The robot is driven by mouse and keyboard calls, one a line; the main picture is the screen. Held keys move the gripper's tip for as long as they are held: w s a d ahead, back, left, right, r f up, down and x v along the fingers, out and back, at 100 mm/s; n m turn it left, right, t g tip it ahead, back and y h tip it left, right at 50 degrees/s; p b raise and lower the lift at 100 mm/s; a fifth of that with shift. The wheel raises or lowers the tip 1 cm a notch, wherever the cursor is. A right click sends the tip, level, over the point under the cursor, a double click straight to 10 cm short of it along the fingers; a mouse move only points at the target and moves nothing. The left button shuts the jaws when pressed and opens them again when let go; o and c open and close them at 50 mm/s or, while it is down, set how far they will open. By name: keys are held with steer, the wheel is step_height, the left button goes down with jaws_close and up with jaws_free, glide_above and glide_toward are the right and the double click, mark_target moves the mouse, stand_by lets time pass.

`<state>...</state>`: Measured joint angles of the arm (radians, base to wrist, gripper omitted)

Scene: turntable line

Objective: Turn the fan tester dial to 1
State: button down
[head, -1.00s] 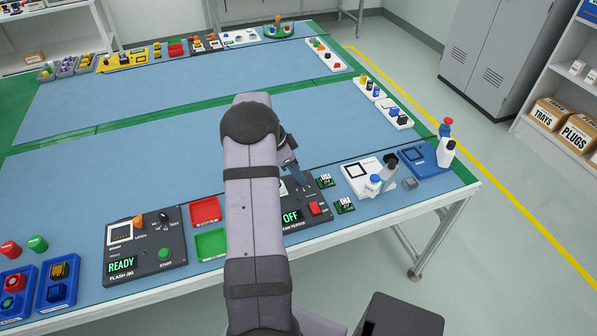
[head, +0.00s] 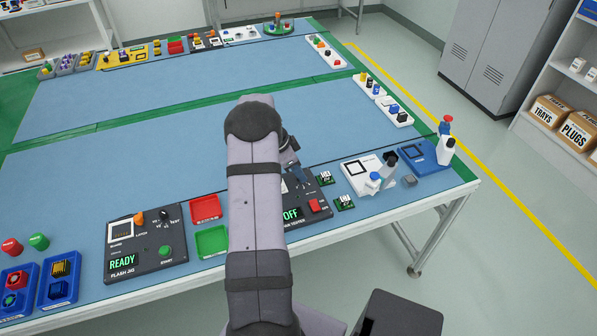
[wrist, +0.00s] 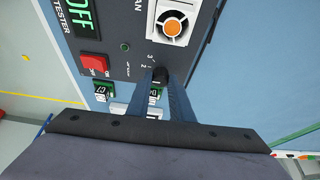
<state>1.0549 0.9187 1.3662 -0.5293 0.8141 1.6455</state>
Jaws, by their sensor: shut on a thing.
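The fan tester (wrist: 120,20) is a dark panel on the blue table, partly behind my arm in the head view (head: 322,190). Its display (wrist: 82,18) reads OFF. A red switch (wrist: 94,64) and a small round green light lie near the display. The black dial (wrist: 160,71) has a 2 and a 3 printed beside it; a 1 cannot be made out, and the pointer direction is unclear. My gripper (wrist: 161,82) is shut on the dial, with a finger on either side. In the head view the fingers (head: 299,178) are partly hidden by my arm.
A fan in a white frame (wrist: 172,24) sits on the tester near the dial. Small green boards (head: 344,202) lie right of the tester. Red (head: 205,207) and green (head: 211,240) trays and the flash jig (head: 146,245) are to the left. The table's middle is clear.

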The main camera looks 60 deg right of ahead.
steer(key=shift+n+b, duration=0.3)
steer(key=shift+b, duration=0.05)
steer(key=shift+f+n+b, duration=0.15)
steer(key=shift+n+b, duration=0.45)
steer(key=shift+s+a+n+t+h+b, duration=0.15)
steer(key=shift+n+t+h+b, duration=0.45)
steer(key=shift+n, duration=0.6)
steer(key=n, duration=0.1)
steer(key=n+t, duration=0.1)
steer(key=n, duration=0.1)
steer(key=shift+s+r, duration=0.1)
steer(key=shift+r, duration=0.15)
steer(key=shift+n+t+p, duration=0.4)
steer(key=shift+n, duration=0.4)
steer(key=c, duration=1.6)
jaws_free()
steer(key=shift+o, duration=0.2)
